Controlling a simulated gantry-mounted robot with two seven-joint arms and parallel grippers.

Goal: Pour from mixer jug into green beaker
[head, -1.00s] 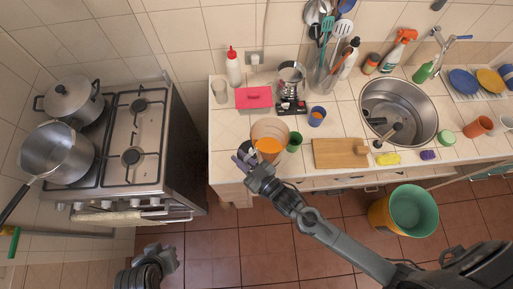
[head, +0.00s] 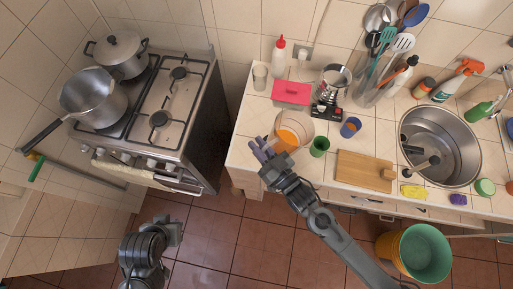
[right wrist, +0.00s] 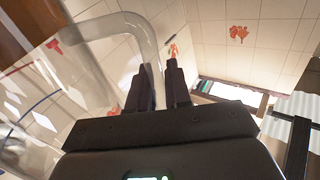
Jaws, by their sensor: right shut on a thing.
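In the right wrist view the dark fingers (right wrist: 158,78) are shut on the jug's clear handle (right wrist: 148,38), with the jug's wall at the left. The green beaker (head: 319,146) is upright on the counter, just right of the jug. I cannot tell how far the jug is tilted or lifted. My left gripper (head: 174,230) hangs low over the floor, its fingers unclear.
A blue cup (head: 350,127), a cutting board (head: 364,170) and the mixer base (head: 328,108) are near the beaker. A pink box (head: 291,93) lies behind the jug. The sink (head: 440,145) is right; the stove (head: 160,110) is left, across a gap.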

